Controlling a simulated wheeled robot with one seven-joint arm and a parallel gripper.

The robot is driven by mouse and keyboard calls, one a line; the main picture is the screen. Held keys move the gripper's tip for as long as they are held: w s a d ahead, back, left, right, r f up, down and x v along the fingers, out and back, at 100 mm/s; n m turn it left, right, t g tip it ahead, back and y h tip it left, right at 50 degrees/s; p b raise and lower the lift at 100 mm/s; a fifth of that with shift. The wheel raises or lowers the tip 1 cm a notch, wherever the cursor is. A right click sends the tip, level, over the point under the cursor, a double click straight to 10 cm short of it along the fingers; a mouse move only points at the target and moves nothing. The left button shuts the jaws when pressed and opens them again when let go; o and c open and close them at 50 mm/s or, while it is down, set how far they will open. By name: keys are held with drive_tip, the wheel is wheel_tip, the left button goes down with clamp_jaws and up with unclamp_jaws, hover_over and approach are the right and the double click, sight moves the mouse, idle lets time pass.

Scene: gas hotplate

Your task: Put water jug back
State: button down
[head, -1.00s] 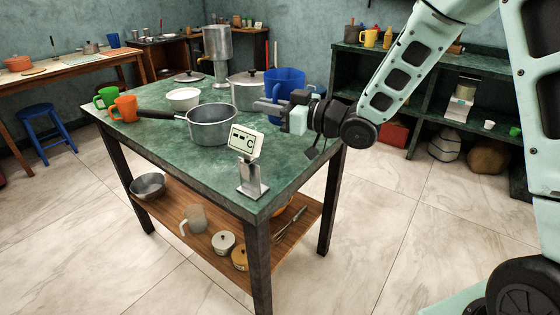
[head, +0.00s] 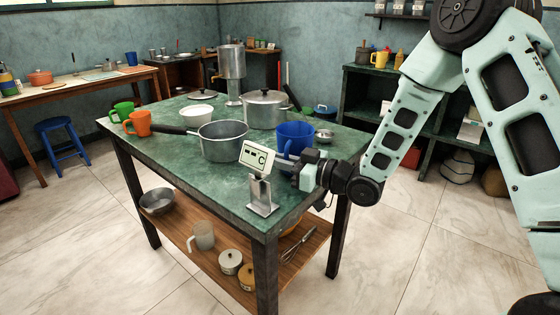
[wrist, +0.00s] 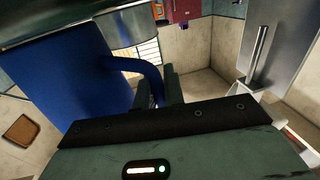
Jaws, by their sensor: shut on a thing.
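The blue water jug (head: 295,136) is upright at the right part of the green table (head: 190,178), behind the small display stand. In the wrist view the jug (wrist: 60,70) fills the left side, and its curved handle (wrist: 143,68) runs between my fingers. My gripper (head: 284,163) reaches in from the right, low beside the jug. It is shut on the jug's handle; the fingers also show in the wrist view (wrist: 159,88). The jug's base is partly hidden, so I cannot tell whether it touches the tabletop.
A long-handled saucepan (head: 223,142) stands left of the jug, and a lidded pot (head: 265,110) behind it. A small metal bowl (head: 324,136) is just right of the jug. The display stand (head: 260,180) is at the front corner. Orange (head: 139,123) and green mugs (head: 122,111) stand left.

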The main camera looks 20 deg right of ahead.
drive_tip(key=shift+f, duration=0.15)
drive_tip(key=c, duration=1.5)
unclamp_jaws()
